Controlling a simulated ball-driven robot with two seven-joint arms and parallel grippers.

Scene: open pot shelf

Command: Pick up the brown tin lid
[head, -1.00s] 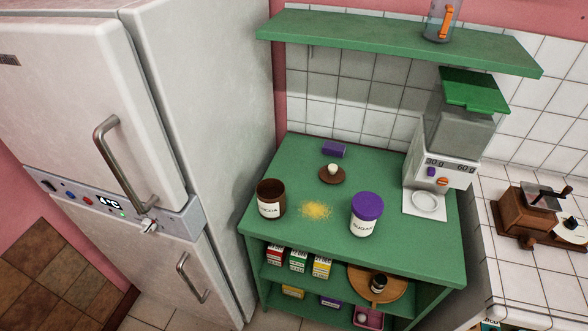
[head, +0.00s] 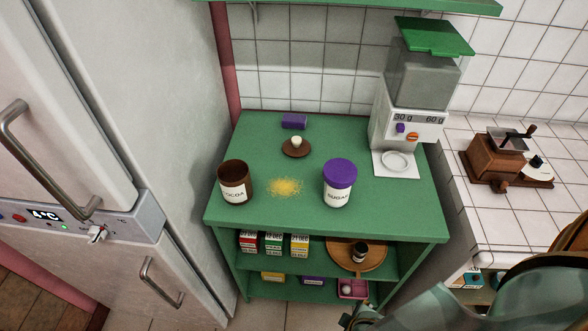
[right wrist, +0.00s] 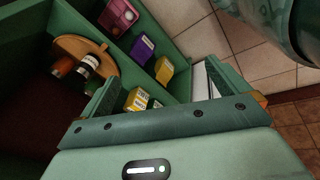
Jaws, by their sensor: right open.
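The brown tin lid (head: 296,148) is a small round disc with a pale knob. It lies flat on the green shelf top (head: 330,135), behind a spill of yellow grains and in front of a purple block. The open brown cocoa tin (head: 235,184) stands at the front left of the top. My right gripper (right wrist: 165,92) is open and empty, with its fingers spread in the right wrist view. It faces the lower shelves, well away from the lid. My right arm enters the head view at the bottom right. My left gripper is not in view.
A white sugar tin with a purple cap (head: 339,182) stands right of the yellow grains (head: 286,187). A scale (head: 408,115) stands at the back right. Small boxes (head: 273,242) and a round wooden tray (head: 374,262) are below. A fridge (head: 165,120) closes off the left.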

